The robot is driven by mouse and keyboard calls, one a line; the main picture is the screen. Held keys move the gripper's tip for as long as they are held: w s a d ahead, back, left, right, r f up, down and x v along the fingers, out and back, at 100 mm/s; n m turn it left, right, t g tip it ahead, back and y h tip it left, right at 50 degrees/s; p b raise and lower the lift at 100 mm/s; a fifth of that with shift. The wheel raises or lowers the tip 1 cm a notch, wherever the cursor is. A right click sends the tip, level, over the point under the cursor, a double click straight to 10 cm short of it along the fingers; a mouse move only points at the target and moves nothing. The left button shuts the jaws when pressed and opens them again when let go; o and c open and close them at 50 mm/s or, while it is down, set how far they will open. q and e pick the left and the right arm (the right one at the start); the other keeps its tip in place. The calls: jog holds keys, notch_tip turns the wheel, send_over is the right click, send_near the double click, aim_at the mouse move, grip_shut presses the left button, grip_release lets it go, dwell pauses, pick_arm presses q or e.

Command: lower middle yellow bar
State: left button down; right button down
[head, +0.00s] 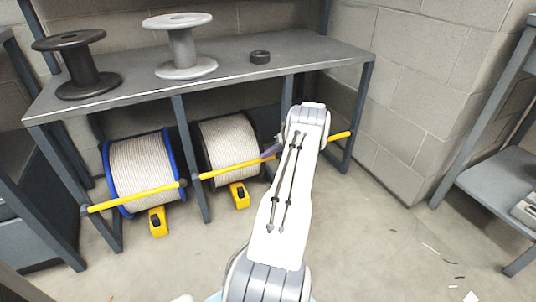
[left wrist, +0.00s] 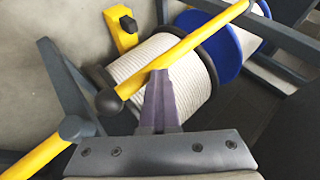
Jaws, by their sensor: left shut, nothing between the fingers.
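The middle yellow bar (head: 232,168) lies across the front of the black-flanged spool of white rope in the head view, sloping slightly up to the right. My left gripper (head: 268,151) is at this bar's right end, partly hidden behind my own arm. In the left wrist view the middle bar (left wrist: 192,42) runs diagonally, with a black knob at its near end. My left gripper's purple-grey fingers (left wrist: 161,78) are shut and empty, their tips overlapping the bar's edge near that knob. I cannot tell if they touch it. My right gripper is not in view.
A left yellow bar (head: 135,197) crosses the blue-flanged spool (head: 142,168); a right bar (head: 341,135) shows beyond my arm. Grey legs stand between bays.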

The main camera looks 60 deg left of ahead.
pick_arm(q)
jog(key=w+p+v, duration=0.1)
jog(key=p+v, duration=0.5)
jog(key=v, duration=0.6)
jog(key=shift+w, duration=0.15)
